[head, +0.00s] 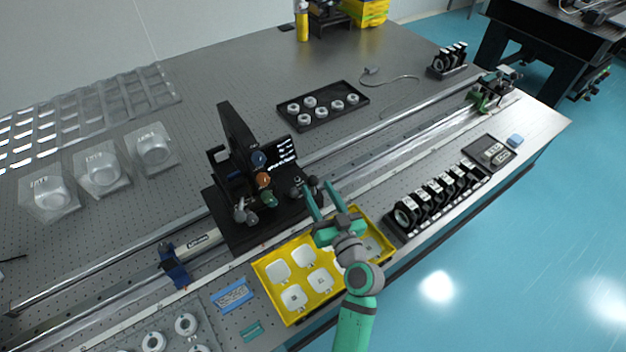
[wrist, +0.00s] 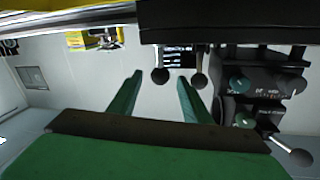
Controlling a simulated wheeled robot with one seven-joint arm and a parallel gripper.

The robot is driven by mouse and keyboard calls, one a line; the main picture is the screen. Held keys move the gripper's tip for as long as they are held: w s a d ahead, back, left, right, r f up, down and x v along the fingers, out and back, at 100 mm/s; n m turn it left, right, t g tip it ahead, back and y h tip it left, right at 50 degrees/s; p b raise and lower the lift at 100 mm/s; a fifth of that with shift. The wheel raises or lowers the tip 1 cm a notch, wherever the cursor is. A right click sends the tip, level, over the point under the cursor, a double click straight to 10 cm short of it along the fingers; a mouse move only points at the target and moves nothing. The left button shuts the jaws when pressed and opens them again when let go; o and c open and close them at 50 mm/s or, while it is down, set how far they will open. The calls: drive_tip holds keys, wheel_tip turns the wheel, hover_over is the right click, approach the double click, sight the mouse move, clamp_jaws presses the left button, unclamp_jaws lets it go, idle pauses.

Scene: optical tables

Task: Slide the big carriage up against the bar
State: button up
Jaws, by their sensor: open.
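The big carriage (head: 228,222) is a black plate across the rails near the table's middle, with a tall upright panel and several coloured knobs. A pale, labelled bar-like piece (head: 198,241) lies along the rail to its left, beside a blue clamp (head: 174,268). I take this piece for the bar; a small gap to the carriage is hard to judge. My gripper (head: 317,190) is open at the carriage's right side, near its dark ball knobs. In the wrist view the two green fingers (wrist: 160,82) are apart, with ball knobs (wrist: 198,81) close by; contact cannot be told.
A yellow tray (head: 262,272) with white pieces lies under my arm. A row of black mounts (head: 436,198) stands to its right. A black tray of rings (head: 324,108) lies behind the rails. A small green carriage (head: 490,97) sits at the rails' far right; the rails between look clear.

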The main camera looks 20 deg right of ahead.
drive_tip(key=shift+s, duration=1.3)
drive_tip(key=s+r+m+t+h, duration=0.1)
drive_tip(key=s+r+m+h, duration=0.4)
drive_tip(key=s+h, duration=0.25)
drive_tip(key=s+a+f+n+y, duration=0.1)
drive_tip(key=s+a+f, duration=0.2)
drive_tip(key=s+a, duration=0.1)
drive_tip(key=s+a+f+n+g+y, duration=0.1)
drive_tip(key=s+a+f, duration=0.1)
drive_tip(key=s+a, duration=0.2)
drive_tip(key=s+a+f+n+y, duration=0.1)
drive_tip(key=s+a+f, duration=0.2)
drive_tip(key=a, duration=0.3)
drive_tip(key=shift+s+f+y, duration=0.25)
drive_tip(key=shift+s+f, duration=0.1)
drive_tip(key=shift+s, duration=0.5)
drive_tip(key=s+a+f+n+g+y, duration=0.2)
drive_tip(key=s+a+n+y, duration=0.2)
drive_tip(key=s+a, duration=0.4)
drive_tip(key=s, duration=0.4)
drive_tip(key=shift+g, duration=0.3)
drive_tip(key=shift+s, duration=0.1)
